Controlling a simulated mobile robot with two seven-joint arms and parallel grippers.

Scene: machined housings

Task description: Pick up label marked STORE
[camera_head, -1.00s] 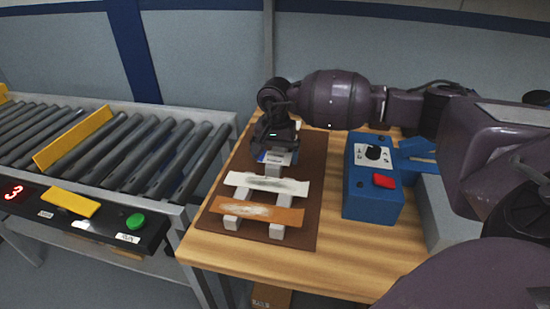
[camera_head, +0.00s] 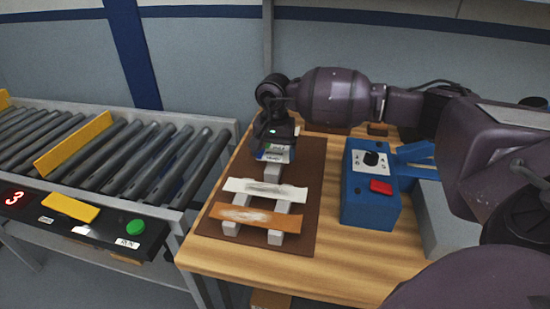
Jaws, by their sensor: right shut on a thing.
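My right gripper (camera_head: 276,144) points down over the far part of the brown mat (camera_head: 303,206). It is shut on a small white and blue label (camera_head: 273,155), whose face is turned partly toward me. The print on this label is too small to read, and its upper part is hidden by the fingers. A white label strip (camera_head: 250,187) with a grey smear and an orange strip (camera_head: 233,215) with a pale smear lie across light grey blocks (camera_head: 276,239) nearer me. My left gripper is out of view.
A blue control box (camera_head: 371,207) with a black knob and red button stands right of the mat on the wooden table (camera_head: 330,263). A roller conveyor (camera_head: 150,150) with yellow bars runs along the left. Blue parts (camera_head: 413,158) lie behind the box.

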